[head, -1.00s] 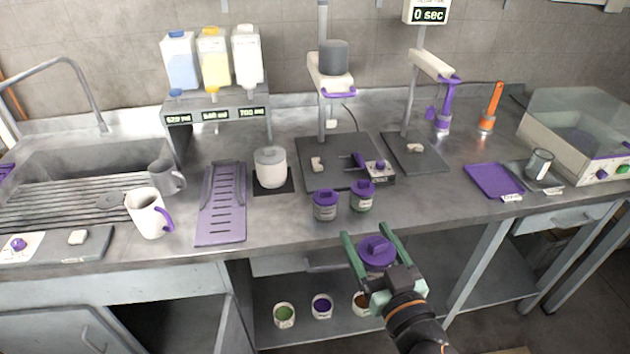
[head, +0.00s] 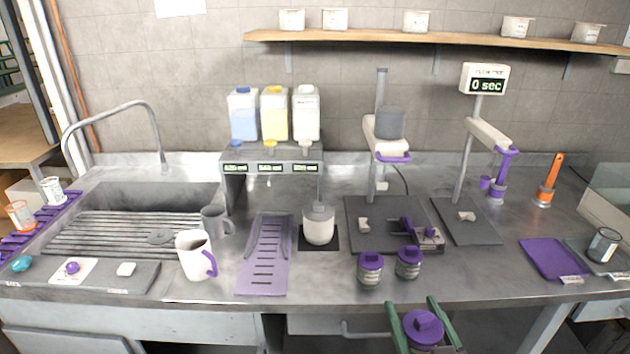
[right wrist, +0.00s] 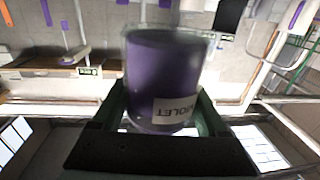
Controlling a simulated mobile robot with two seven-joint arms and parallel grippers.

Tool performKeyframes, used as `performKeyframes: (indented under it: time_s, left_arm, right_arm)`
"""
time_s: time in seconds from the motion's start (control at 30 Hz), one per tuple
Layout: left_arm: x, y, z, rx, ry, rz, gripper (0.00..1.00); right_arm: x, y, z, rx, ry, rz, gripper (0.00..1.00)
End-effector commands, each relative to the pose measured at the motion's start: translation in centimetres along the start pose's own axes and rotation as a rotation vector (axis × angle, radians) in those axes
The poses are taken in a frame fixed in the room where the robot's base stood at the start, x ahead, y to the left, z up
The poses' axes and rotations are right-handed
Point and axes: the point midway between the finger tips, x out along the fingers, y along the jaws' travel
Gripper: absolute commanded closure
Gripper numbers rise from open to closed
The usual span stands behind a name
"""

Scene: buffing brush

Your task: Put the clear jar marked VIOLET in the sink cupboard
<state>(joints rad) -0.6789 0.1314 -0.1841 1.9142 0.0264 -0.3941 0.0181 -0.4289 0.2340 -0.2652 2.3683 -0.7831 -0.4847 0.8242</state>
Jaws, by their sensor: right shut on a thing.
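My right gripper (head: 425,318) is shut on a clear jar with a purple lid (head: 423,326), in front of the counter's front edge at the bottom of the head view. In the right wrist view the jar (right wrist: 165,75) is between the fingers, with violet contents and an upside-down label reading VIOLET. The sink cupboard (head: 65,341) is at the bottom left below the sink, mostly cut off by the frame; a dark opening shows to the right of its pale front. My left gripper is not in view.
Two purple-lidded jars (head: 370,268) stand near the counter's front edge. A white mug (head: 194,256), a grey mug (head: 215,221) and a purple slotted rack (head: 265,257) stand between them and the sink (head: 150,200). A drawer handle (head: 362,332) is left of my gripper.

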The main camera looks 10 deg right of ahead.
Motion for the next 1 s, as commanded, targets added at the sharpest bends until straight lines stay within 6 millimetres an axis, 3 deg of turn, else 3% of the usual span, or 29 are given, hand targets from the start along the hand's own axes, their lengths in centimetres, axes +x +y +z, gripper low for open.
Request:
performKeyframes:
  time_s: [0.27,0.7,1.0]
  left_arm:
    - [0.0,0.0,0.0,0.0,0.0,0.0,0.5]
    - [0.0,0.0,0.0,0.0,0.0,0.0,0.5]
    - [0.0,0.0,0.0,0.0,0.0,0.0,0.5]
  right_arm:
    - [0.6,0.4,-1.1,0.002,0.017,0.014,0.93]
    - [4.9,0.6,-9.3,0.013,0.021,0.027,0.93]
    - [5.4,0.1,-11.0,0.002,0.006,0.003,0.93]
